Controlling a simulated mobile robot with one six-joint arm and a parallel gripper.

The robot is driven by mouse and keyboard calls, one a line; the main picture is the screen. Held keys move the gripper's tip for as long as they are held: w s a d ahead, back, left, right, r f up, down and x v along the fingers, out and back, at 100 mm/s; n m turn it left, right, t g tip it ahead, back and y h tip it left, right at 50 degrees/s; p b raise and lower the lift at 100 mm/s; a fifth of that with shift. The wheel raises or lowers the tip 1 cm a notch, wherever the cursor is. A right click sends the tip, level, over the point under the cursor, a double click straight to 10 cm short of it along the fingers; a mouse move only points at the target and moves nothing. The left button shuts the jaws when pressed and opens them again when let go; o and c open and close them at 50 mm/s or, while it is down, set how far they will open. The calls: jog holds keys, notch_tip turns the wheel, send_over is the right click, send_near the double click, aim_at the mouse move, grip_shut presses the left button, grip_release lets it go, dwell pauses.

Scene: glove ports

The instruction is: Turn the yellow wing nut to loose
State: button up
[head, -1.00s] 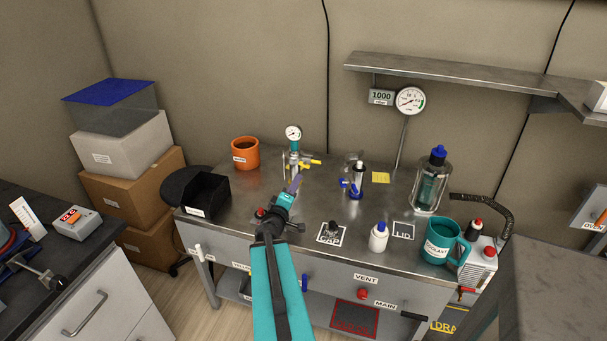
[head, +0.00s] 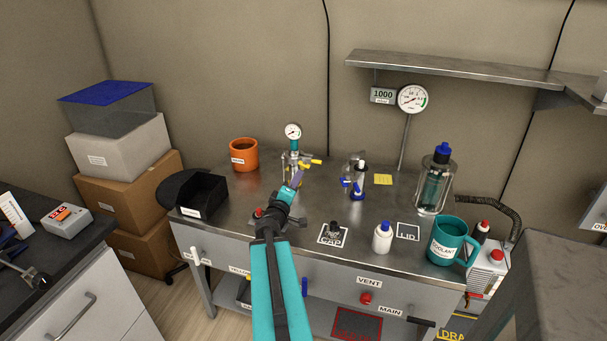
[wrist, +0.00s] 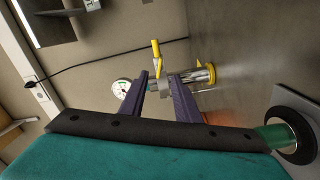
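The gauge stand (head: 295,158) stands on the metal bench, with a round dial on top and yellow parts low on it. A yellow wing (head: 315,162) sticks out to its right; I take it for the wing nut. In the wrist view a yellow wing (wrist: 156,54) shows beyond the fingertips, near a shiny cylinder with yellow edges (wrist: 208,74). My gripper (head: 297,178) is in front of the stand in the head view. In the wrist view my gripper (wrist: 160,85) has its two purple fingers apart, with a grey fitting seen between or beyond them. Contact cannot be told.
Right of the stand is a clamp with blue handles (head: 354,184). An orange mug (head: 243,154) and black bin (head: 203,195) stand left. A white bottle (head: 382,237), teal mug (head: 446,240) and glass vessel (head: 434,180) stand right. A shelf (head: 450,68) hangs above.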

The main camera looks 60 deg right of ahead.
aim_at(305, 167)
jog(key=shift+d+f+b, duration=0.15)
jog(key=shift+d+b, duration=0.05)
jog(key=shift+b, duration=0.6)
jog(key=w+d+p, duration=0.1)
jog(key=d, duration=0.7)
jog(key=shift+w+p, duration=0.2)
jog(key=shift+p, duration=0.1)
jog(key=shift+d, duration=0.1)
grip_shut()
